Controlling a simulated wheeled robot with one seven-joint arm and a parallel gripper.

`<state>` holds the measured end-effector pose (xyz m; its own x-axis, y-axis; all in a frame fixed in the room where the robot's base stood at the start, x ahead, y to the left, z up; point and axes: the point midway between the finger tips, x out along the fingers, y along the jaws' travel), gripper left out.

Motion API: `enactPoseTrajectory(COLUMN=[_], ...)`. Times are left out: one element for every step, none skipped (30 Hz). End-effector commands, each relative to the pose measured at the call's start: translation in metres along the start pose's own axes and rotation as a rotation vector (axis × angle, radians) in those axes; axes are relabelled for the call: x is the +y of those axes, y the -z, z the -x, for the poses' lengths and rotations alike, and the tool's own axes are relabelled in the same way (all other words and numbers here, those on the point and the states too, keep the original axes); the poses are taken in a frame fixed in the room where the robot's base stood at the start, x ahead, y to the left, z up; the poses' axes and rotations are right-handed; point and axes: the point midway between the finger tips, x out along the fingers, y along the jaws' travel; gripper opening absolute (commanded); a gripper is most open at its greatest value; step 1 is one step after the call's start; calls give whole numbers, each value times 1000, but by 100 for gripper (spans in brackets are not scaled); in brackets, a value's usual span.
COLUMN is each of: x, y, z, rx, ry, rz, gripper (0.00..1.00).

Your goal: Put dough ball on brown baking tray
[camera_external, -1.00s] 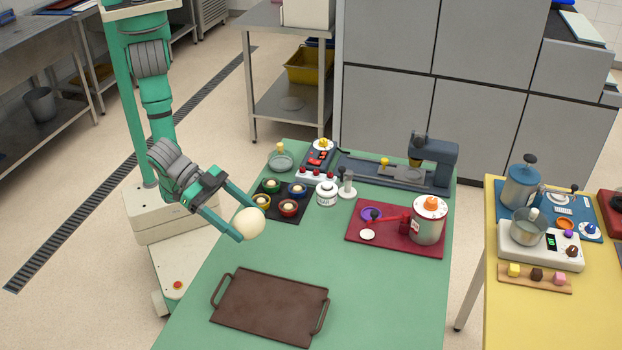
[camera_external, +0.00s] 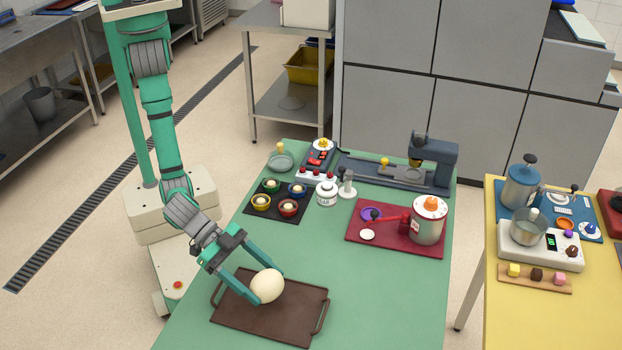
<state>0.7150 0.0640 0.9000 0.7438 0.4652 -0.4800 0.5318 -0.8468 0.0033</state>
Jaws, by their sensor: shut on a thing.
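The dough ball (camera_external: 267,286) is pale cream and round. My gripper (camera_external: 263,284) is shut on it, with a teal finger on either side. The brown baking tray (camera_external: 288,325) lies flat at the near end of the green table, with a handle at each short end. The ball is over the upper middle of the tray. I cannot tell whether it touches the tray's surface. My fingers and the ball hide part of the tray's far edge and left part.
A dark mat (camera_external: 259,211) with several small coloured bowls lies farther back on the green table (camera_external: 375,300). A red mat (camera_external: 391,247) with a metal pot is to the right. The table right of the tray is clear. A yellow table (camera_external: 520,325) stands at the right.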

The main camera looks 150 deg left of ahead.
Motion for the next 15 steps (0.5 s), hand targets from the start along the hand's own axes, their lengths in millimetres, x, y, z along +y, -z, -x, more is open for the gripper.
enactPoseTrajectory(x=[1,1,2,2,3,4,4,4,4,4,4,4,4,4,4], y=[-1,-1,-2,-2,-4,-5,-7,-11,-16,-20,-24,-28,-30,-32,-32], z=[-3,-4,-5,-7,-8,-11,-14,-15,-18,-20,-22,-24,-25,-26,-27], rx=[1,2,2,2,1,0,0,-1,-1,-1,-1,0,0,0,1], ry=[0,0,0,0,0,0,1,1,1,1,1,0,0,0,-1], rz=[0,0,0,0,-1,-1,-1,-2,-2,-2,-2,-2,-1,-1,0], gripper=[41,41,41,41,41,41,41,41,41,41,41,41,41,41,41])
